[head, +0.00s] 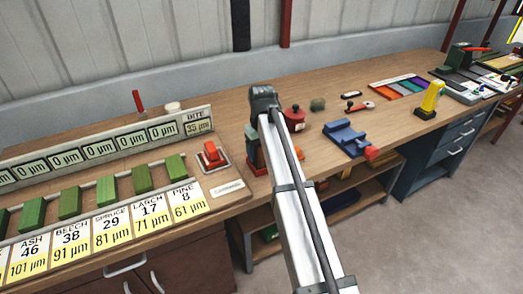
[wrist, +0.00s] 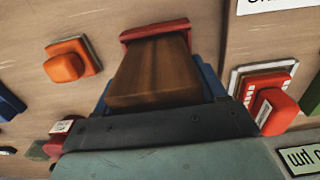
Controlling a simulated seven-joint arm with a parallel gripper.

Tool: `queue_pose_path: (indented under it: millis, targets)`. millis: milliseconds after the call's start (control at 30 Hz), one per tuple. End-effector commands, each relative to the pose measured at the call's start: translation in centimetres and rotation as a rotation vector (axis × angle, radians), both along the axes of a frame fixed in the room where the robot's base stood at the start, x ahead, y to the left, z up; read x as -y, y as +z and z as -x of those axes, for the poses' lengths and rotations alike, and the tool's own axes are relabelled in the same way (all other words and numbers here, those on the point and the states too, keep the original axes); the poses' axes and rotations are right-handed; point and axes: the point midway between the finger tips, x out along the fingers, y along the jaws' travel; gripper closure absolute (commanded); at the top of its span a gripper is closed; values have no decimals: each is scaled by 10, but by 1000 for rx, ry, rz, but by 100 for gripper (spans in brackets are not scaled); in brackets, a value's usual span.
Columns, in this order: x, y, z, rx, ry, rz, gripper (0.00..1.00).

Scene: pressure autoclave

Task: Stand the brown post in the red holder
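The brown post (wrist: 155,75) fills the middle of the wrist view, seen from close above. A red edge (wrist: 155,28), apparently the red holder, shows at its far end. In the head view the red piece (head: 258,169) is partly covered by my arm. My gripper (wrist: 157,92) has blue fingers on both sides of the post and appears shut on it. The post looks roughly upright over or in the holder. I cannot tell whether its lower end is seated.
A red switch (wrist: 272,108) on a white plate is right of the post in the wrist view; an orange knob (wrist: 64,67) is left. The head view shows a red pot (head: 293,116), a blue fixture (head: 346,136), a yellow device (head: 429,100) and a gauge rack (head: 90,150).

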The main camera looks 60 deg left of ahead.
Motion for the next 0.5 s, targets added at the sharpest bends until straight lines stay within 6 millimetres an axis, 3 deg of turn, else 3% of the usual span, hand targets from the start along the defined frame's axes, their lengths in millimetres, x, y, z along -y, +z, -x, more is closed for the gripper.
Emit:
queue_pose_path:
  millis: [233, 500]
  targets:
    - [0, 0, 0, 0, 0, 0, 6]
    - [0, 2, 0, 0, 0, 0, 6]
